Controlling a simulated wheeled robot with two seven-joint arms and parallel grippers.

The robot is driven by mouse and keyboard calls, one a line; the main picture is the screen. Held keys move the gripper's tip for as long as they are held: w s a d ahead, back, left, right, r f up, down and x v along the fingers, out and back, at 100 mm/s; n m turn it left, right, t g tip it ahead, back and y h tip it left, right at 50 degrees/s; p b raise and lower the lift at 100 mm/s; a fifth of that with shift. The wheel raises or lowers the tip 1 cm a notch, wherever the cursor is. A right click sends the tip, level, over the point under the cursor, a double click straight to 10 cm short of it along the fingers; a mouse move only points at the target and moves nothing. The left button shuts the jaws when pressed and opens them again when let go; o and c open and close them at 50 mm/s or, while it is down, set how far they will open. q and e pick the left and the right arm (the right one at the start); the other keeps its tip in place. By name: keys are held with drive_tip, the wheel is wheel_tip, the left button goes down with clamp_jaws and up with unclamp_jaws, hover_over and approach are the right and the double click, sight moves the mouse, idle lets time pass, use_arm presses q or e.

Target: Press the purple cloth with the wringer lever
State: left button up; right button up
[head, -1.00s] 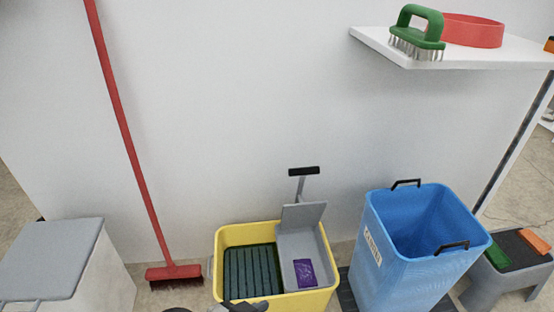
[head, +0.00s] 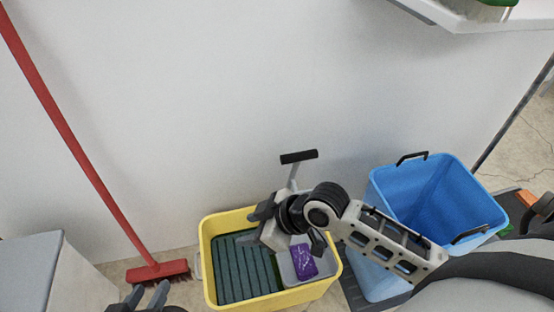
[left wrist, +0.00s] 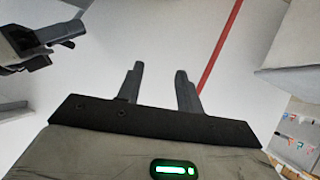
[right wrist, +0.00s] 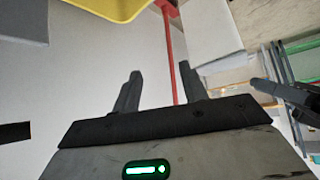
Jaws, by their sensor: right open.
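The purple cloth (head: 303,262) lies in the grey wringer basket (head: 286,272) on the right side of the yellow bucket (head: 222,301). The wringer lever (head: 293,176) stands up behind it with a black crossbar handle (head: 299,156). The press plate is mostly hidden behind my right arm. My right gripper (head: 247,227) is open and empty above the bucket, below and left of the handle, fingers toward the left. Its open fingers show in the right wrist view (right wrist: 160,82). My left gripper (head: 148,294) is open and empty at the lower left, also in the left wrist view (left wrist: 161,80).
A blue bin (head: 390,195) stands right of the bucket, close behind my right forearm. A red broom (head: 75,150) leans on the wall at left, beside a grey-topped white box (head: 28,270). A white shelf (head: 470,22) juts out at the upper right.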

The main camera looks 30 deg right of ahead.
drive_tip(key=w+d+r+n+g+h+b, duration=0.1)
drive_tip(key=w+d+r+n+g, duration=0.2)
drive_tip(key=w+d, duration=0.45)
drive_tip(key=n+h+b, duration=0.1)
drive_tip(key=n+b, duration=0.1)
drive_tip(key=n, duration=0.2)
approach(297, 154)
drive_tip(key=shift+g, duration=0.4)
drive_tip(key=b+x, duration=0.2)
drive_tip(key=x, duration=0.2)
drive_tip(key=b+x, duration=0.1)
drive_tip(key=x, duration=0.3)
drive_tip(key=b+x, duration=0.2)
drive_tip(key=x, duration=0.2)
drive_tip(key=shift+w+f+b, duration=0.3)
drive_tip(key=shift+w+b, duration=0.05)
drive_tip(key=shift+w, duration=0.05)
use_arm(q)
drive_tip(key=d+r+t+h, duration=0.1)
drive_tip(key=d+r+n+t+h, duration=0.1)
drive_tip(key=r, duration=0.1)
drive_tip(key=d+r+t+h, duration=0.1)
drive_tip(key=r, duration=0.1)
drive_tip(key=shift+r+t, duration=0.1)
drive_tip(key=shift+t, duration=0.2)
